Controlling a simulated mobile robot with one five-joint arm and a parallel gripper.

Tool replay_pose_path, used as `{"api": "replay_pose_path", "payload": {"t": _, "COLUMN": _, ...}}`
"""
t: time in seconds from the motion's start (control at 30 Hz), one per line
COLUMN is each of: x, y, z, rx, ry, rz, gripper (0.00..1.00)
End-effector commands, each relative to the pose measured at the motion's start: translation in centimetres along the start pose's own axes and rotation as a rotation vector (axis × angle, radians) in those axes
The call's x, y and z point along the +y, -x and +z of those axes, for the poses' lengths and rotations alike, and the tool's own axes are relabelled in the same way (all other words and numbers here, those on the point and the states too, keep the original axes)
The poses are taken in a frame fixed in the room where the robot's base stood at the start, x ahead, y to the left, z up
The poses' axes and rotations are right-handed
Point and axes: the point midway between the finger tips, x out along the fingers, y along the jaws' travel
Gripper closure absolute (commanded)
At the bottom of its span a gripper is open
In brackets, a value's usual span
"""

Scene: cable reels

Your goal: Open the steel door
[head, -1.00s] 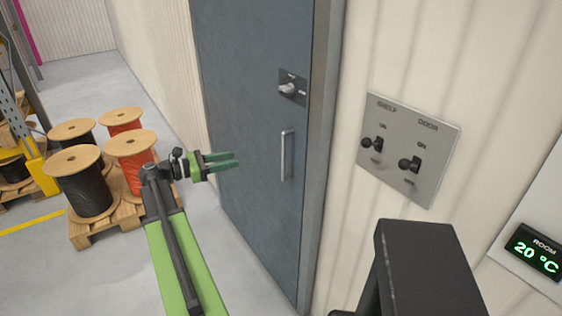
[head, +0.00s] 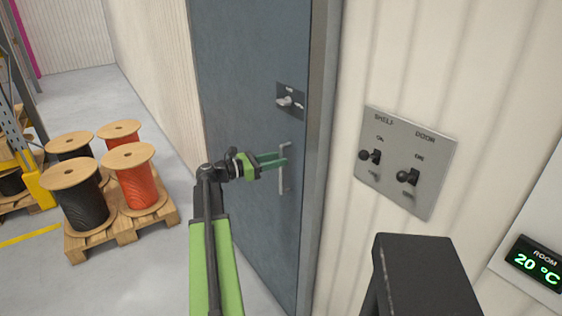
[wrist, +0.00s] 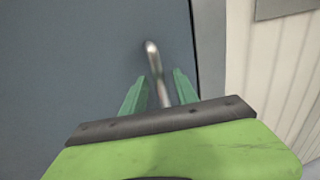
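The steel door (head: 245,120) is blue-grey and looks closed in its grey frame. Its upright bar handle (head: 284,182) is on the right side of the door, below a small plate with a turn knob (head: 286,101). My gripper (head: 280,161) is at the upper part of the handle, with its green fingers pointing right. In the wrist view the handle (wrist: 154,62) runs down between the two open fingertips (wrist: 158,88), with a gap visible on both sides. The lower part of the handle is hidden behind my gripper there.
A switch panel (head: 406,190) labelled SHELF and DOOR, with two dark levers, is on the ribbed wall right of the door. A room display (head: 536,259) reads 20 °C. A pallet (head: 128,229) with several cable reels stands left on the floor.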

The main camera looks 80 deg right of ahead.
Motion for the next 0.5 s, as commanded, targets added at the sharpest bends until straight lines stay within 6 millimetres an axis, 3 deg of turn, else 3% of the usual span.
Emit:
{"api": "replay_pose_path", "payload": {"t": 0.13, "x": 0.0, "y": -1.4, "z": 0.0, "rx": 0.000, "ry": 0.000, "rz": 0.000, "gripper": 0.64}}
{"api": "replay_pose_path", "payload": {"t": 0.43, "x": 0.0, "y": -1.7, "z": 0.0, "rx": 0.000, "ry": 0.000, "rz": 0.000, "gripper": 0.64}}
{"api": "replay_pose_path", "payload": {"t": 0.5, "x": 0.0, "y": -1.7, "z": 0.0, "rx": 0.000, "ry": 0.000, "rz": -0.001, "gripper": 0.74}}
